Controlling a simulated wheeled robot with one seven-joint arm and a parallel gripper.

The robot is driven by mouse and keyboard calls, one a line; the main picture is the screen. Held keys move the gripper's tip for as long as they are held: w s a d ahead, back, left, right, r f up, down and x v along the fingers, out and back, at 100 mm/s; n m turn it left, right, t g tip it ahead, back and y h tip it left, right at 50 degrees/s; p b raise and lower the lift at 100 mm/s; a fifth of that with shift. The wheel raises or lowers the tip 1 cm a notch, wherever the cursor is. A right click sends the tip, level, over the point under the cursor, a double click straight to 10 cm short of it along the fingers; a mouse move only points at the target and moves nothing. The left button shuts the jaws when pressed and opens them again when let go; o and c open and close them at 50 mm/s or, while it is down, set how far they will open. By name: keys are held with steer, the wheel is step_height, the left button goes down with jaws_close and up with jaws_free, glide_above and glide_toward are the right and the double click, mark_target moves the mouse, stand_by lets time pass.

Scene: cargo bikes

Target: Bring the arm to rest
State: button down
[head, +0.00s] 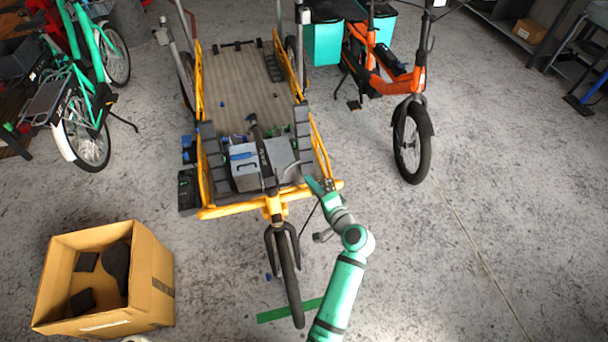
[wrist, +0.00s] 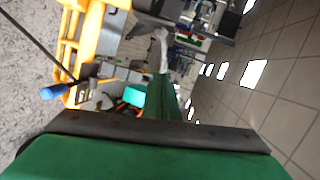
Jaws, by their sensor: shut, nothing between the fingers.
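My teal arm reaches up from the bottom of the head view, right of the yellow cargo bike's front wheel. My gripper (head: 318,186) is at the front right corner of the yellow cargo bike (head: 235,210), close to its frame and front load. It looks small there, and it is shut with nothing held. I cannot tell whether it touches the bike. The wrist view is tilted and mostly filled below by a green part with a dark edge. Part of the yellow frame (wrist: 92,40) shows there at the upper left.
A grey box (head: 247,172) sits at the cargo bike's front. An orange bike (head: 385,75) stands at the right and a teal bike (head: 88,85) at the left. An open cardboard box (head: 160,285) stands at the lower left. The floor at right is clear.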

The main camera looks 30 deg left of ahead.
steer(key=v, duration=0.6)
steer(key=shift+d, duration=0.5)
steer(key=shift+r, duration=0.1)
